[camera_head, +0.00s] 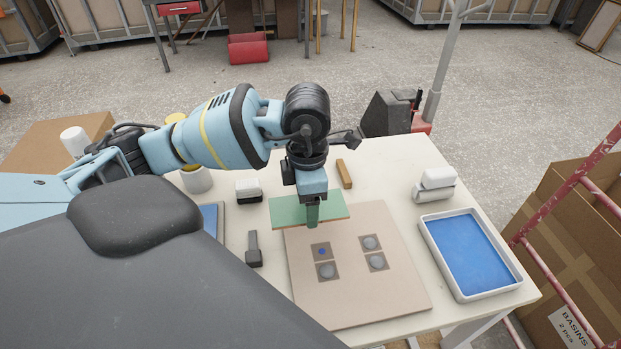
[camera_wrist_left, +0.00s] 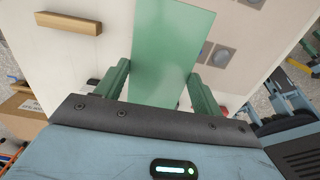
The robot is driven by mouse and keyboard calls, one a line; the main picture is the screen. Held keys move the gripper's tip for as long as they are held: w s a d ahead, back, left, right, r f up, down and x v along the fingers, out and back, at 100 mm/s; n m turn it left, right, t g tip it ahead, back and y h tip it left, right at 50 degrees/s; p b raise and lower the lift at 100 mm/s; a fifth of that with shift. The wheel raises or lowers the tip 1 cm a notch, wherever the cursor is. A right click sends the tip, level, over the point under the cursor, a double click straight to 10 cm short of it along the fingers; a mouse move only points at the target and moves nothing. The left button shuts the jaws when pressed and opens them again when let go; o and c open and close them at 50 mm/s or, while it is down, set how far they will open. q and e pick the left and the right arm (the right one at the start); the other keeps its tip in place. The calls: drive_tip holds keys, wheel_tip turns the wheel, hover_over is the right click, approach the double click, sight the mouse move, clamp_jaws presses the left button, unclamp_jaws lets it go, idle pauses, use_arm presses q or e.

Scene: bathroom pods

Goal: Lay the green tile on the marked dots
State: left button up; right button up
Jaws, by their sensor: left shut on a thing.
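The green tile (camera_head: 288,211) is held by my left gripper (camera_head: 312,214), above the far left edge of a beige board (camera_head: 390,303). The tile also shows between the two fingers in the left wrist view (camera_wrist_left: 172,45). The board carries several dark squares. Three bear round grey dabs, at the lower left (camera_head: 326,270), upper right (camera_head: 370,242) and lower right (camera_head: 376,262). The upper left square has a small blue dot (camera_head: 322,251). The tile is beyond these marks and does not cover them. My right gripper is not in view.
A white tray with a blue inside (camera_head: 429,238) stands at the table's right. A dark tool (camera_head: 253,249) lies left of the board. A wooden strip (camera_head: 344,174), a brush-like block (camera_head: 248,188) and white pieces (camera_head: 436,184) lie farther back. A cup (camera_head: 196,181) stands left.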

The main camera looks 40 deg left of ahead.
use_arm(q)
drive_tip(key=m, duration=0.2)
drive_tip(key=d+m, duration=0.1)
drive_tip(key=shift+s+d+m, duration=0.1)
drive_tip(key=shift+s+m, duration=0.2)
drive_tip(key=shift+m, duration=0.1)
drive_tip(key=m, duration=0.3)
drive_tip(key=d+m, duration=0.1)
drive_tip(key=shift+s+d, duration=0.1)
drive_tip(key=shift+s, duration=0.2)
drive_tip(key=m, duration=0.2)
drive_tip(key=d+m, duration=0.1)
drive_tip(key=m, duration=0.1)
drive_tip(key=s+m, duration=0.1)
drive_tip(key=m, duration=0.1)
drive_tip(key=shift+d+m, duration=0.3)
drive_tip(key=shift+m, duration=0.1)
drive_tip(key=m, duration=0.2)
drive_tip(key=d+m, duration=0.1)
drive_tip(key=m, duration=0.1)
drive_tip(key=s+m, duration=0.1)
drive_tip(key=m, duration=0.1)
drive_tip(key=shift+d+r, duration=0.1)
drive_tip(key=shift+d, duration=0.2)
drive_tip(key=m, duration=0.2)
drive_tip(key=s+d+m, duration=0.1)
drive_tip(key=m, duration=0.4)
drive_tip(key=shift+s+d, duration=0.15)
drive_tip(key=shift+d, duration=0.05)
